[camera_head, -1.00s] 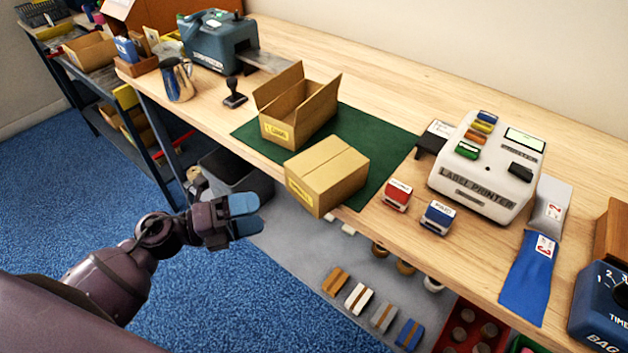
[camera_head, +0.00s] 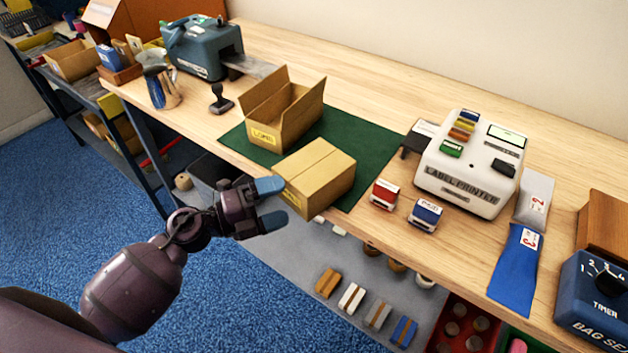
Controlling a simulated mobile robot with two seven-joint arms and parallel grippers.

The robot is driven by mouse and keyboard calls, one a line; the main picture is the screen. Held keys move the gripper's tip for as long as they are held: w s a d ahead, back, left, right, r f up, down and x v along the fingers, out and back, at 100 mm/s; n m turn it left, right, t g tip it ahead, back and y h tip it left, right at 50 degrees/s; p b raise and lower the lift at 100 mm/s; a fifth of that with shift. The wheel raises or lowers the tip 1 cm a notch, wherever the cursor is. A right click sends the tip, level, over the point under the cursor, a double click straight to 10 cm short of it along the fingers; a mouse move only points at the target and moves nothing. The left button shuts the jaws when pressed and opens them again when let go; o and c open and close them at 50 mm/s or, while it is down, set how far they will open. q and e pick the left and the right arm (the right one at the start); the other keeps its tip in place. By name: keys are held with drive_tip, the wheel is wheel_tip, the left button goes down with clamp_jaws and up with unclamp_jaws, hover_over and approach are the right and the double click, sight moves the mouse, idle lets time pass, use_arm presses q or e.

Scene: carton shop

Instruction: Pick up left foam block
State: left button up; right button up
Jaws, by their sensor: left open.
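No block is clearly marked as foam. My left gripper (camera_head: 272,204) is open and empty, with blue fingertips, at the bench's front edge. It overlaps the near left corner of the closed carton (camera_head: 315,175) in the picture; I cannot tell whether it touches. My right gripper is not in view.
An open carton (camera_head: 280,120) stands on the green mat (camera_head: 372,150). Red (camera_head: 384,195) and blue (camera_head: 425,214) stamps and the label printer (camera_head: 468,165) stand to the right. Several banded blocks (camera_head: 351,298) lie on the grey lower shelf. A dark bin (camera_head: 212,172) is under the bench.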

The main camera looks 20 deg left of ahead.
sight(292, 197)
use_arm(q)
drive_tip(key=shift+x, duration=1.9)
drive_tip(key=shift+w+r, duration=0.1)
drive_tip(key=shift+r, duration=0.05)
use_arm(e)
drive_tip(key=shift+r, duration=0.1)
use_arm(q)
drive_tip(key=shift+c, duration=0.2)
